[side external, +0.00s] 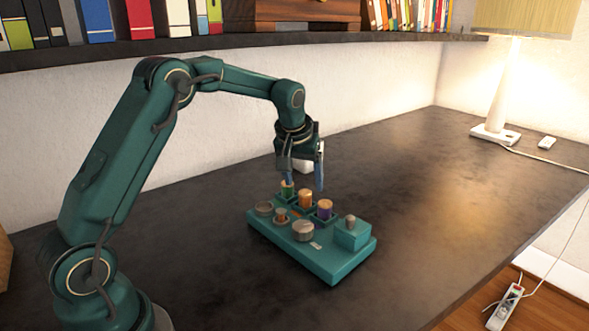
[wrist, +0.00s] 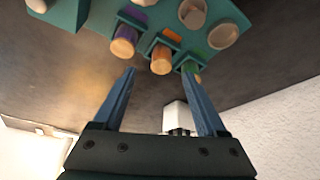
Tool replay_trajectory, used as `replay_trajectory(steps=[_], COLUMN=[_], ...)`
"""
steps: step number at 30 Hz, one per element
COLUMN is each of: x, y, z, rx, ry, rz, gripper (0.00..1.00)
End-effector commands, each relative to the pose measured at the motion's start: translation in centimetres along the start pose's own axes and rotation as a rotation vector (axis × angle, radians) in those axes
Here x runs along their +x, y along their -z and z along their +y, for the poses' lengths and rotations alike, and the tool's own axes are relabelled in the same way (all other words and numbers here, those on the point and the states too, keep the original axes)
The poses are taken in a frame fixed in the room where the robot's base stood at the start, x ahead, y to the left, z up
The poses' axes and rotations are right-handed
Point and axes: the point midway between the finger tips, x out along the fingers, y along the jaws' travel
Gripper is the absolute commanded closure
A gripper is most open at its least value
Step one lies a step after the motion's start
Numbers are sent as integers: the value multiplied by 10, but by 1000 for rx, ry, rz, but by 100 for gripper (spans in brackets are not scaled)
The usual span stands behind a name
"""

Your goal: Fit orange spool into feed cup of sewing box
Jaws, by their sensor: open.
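The orange spool (side external: 306,197) stands in the back row of the teal sewing box (side external: 336,266), between the green spool (side external: 288,190) and the purple spool (side external: 324,210). My gripper (side external: 304,181) is open and empty, pointing down just above this row. In the wrist view the orange spool (wrist: 162,60) shows just beyond the gap between my fingertips (wrist: 159,70); the green spool (wrist: 194,70) is close by the right finger. I cannot tell which is the feed cup.
A raised teal block with a grey knob (side external: 350,222) is at the box's right end. A lamp (side external: 503,95) is at the far right. The table right of the box is clear.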

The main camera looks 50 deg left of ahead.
Motion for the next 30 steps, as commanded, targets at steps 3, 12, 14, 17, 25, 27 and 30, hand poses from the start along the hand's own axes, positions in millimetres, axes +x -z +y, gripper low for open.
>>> replay_trajectory(steps=[3, 12, 14, 17, 25, 27, 30], x=[12, 47, 50, 53, 53, 53, 53], y=[-2, -2, -2, -2, -2, -2, -2], z=[-3, -2, -2, -2, -2, -2, -2], rx=[-4, -3, -3, -3, -3, -3, -3], ry=[5, 4, 4, 3, 3, 3, 3], rz=[-11, -10, -9, -7, -7, -7, -7], gripper=[26, 26, 26, 26, 48, 75, 100])
